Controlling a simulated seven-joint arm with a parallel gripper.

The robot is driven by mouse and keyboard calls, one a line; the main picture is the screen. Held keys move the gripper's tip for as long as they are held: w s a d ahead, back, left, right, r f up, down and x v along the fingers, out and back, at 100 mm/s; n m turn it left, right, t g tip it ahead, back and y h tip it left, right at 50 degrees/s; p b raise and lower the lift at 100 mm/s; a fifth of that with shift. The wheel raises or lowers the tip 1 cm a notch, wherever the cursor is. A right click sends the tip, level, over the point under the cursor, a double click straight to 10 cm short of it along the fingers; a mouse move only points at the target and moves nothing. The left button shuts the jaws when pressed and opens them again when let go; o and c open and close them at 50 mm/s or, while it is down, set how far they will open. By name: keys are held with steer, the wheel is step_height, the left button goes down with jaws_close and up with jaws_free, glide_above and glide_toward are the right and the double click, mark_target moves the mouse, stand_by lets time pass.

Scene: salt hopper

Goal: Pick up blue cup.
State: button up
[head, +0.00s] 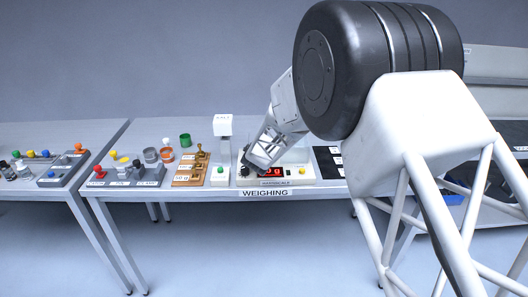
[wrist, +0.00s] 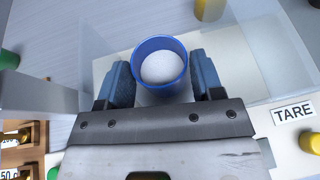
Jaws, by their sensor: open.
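The blue cup (wrist: 160,42) is open at the top and holds white grains. In the wrist view it stands between the two dark blue fingers of my gripper (wrist: 160,66). The fingers are open, one on each side of the cup; whether either touches it I cannot tell. In the head view my gripper (head: 262,160) is low over the weighing scale (head: 274,181), which has a red lit display. The cup is hidden there behind my arm.
Clear panels stand around the cup. The TARE label (wrist: 293,112) and a yellow button (wrist: 311,142) are at right. The white salt hopper (head: 222,125) and wooden weight block (head: 186,172) are left of the scale. A green cup (head: 185,140) stands farther back.

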steer(key=shift+w+f, duration=0.15)
steer(key=shift+w, duration=0.25)
steer(key=shift+c, duration=0.2)
steer(key=c, duration=0.7)
steer(key=shift+c, duration=0.2)
steer(key=shift+r, duration=0.95)
steer(key=shift+s+d+r, duration=0.1)
steer(key=shift+s+r, duration=0.05)
steer(key=shift+r, duration=0.75)
steer(key=s+d+r, duration=0.1)
steer(key=s+d, duration=0.1)
steer(key=s, duration=1.3)
steer(key=shift+s+d+r, duration=0.2)
steer(key=shift+s+d, duration=0.05)
steer(key=shift+d, duration=0.05)
